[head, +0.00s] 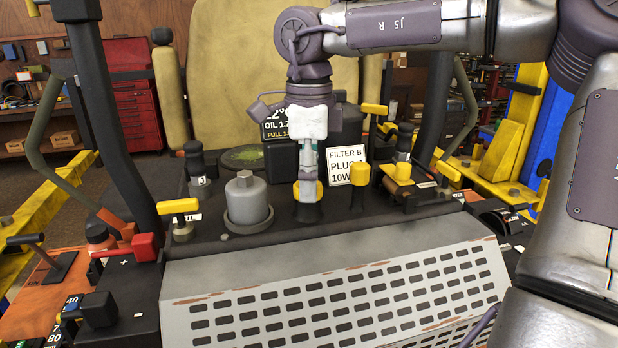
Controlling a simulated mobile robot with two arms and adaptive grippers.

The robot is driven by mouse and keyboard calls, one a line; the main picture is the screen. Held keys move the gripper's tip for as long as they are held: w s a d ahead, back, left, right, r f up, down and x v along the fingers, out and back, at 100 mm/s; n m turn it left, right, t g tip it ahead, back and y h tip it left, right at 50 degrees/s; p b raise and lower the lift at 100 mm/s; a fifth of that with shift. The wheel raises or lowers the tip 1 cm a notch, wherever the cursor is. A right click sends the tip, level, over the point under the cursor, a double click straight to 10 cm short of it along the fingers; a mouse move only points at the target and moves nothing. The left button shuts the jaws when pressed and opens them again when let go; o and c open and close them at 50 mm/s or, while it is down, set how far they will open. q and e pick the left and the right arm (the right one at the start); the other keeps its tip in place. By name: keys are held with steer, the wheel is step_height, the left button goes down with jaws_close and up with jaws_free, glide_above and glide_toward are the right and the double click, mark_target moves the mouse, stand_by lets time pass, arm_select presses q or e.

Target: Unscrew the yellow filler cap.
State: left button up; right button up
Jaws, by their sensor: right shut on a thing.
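My right gripper (308,183) comes down from above on the mower deck and is shut on a yellow cap (297,191). The fingers cover much of this cap. It sits at the top of a short black neck (307,212); whether it is still threaded on cannot be told. A second yellow cap (359,174) stands on another black neck just to the right, apart from the gripper. My left gripper is not in view.
A grey domed canister (247,203) stands close left of the gripper. A slotted grey panel (330,280) slopes in front.

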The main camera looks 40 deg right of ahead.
steer(key=n+p, duration=0.2)
steer(key=n, duration=0.1)
steer(key=shift+r+n, duration=0.2)
steer(key=shift+n, duration=0.1)
steer(key=shift+f+n, duration=0.2)
steer(key=shift+n, duration=0.1)
steer(key=shift+r+p, duration=1.3)
steer(key=shift+r, duration=0.2)
